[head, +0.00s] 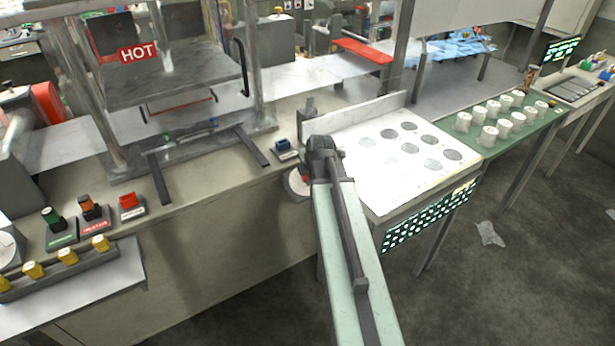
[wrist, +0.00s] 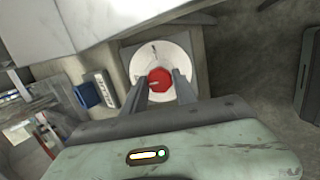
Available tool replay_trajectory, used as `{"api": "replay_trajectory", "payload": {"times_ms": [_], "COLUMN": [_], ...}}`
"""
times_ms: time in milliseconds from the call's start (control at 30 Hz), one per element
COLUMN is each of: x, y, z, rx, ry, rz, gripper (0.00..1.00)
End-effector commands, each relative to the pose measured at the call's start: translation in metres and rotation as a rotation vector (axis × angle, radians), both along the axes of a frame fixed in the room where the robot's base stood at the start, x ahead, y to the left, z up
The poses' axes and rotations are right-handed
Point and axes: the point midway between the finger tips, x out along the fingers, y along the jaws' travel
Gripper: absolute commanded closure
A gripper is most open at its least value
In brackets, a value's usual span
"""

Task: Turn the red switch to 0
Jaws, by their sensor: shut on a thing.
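The red switch (wrist: 160,78) is a faceted red knob in the middle of a round white dial (wrist: 178,52), on the front of the counter. A small pale mark shows on the knob's left side, and a small dark mark sits near the dial's top; I cannot read any numbers. My gripper (wrist: 159,88) has one finger on each side of the knob and is shut on it. In the head view, my gripper (head: 321,150) hides most of the switch, and only part of the white dial (head: 296,184) shows.
A blue switch (head: 283,144) sits on the counter just left of my gripper. A white plate with round holes (head: 375,165) lies close on the right. A press marked HOT (head: 160,85) stands at left. Green, orange and red buttons (head: 128,200) are at front left.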

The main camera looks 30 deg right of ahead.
Motion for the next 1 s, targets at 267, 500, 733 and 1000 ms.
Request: {"api": "replay_trajectory", "payload": {"times_ms": [267, 500, 733, 1000], "x": [-0.0007, -0.0006, -0.0005, -0.0006], "y": [0.0004, 0.0003, 0.0003, 0.0002], "z": [-0.0004, -0.0003, -0.0003, 0.0006], "rx": [-0.018, -0.019, -0.019, -0.020], "ry": [0.002, 0.002, 0.001, 0.001], "rz": [0.033, 0.035, 0.034, 0.034], "gripper": [1.00, 1.00, 0.45, 0.45]}}
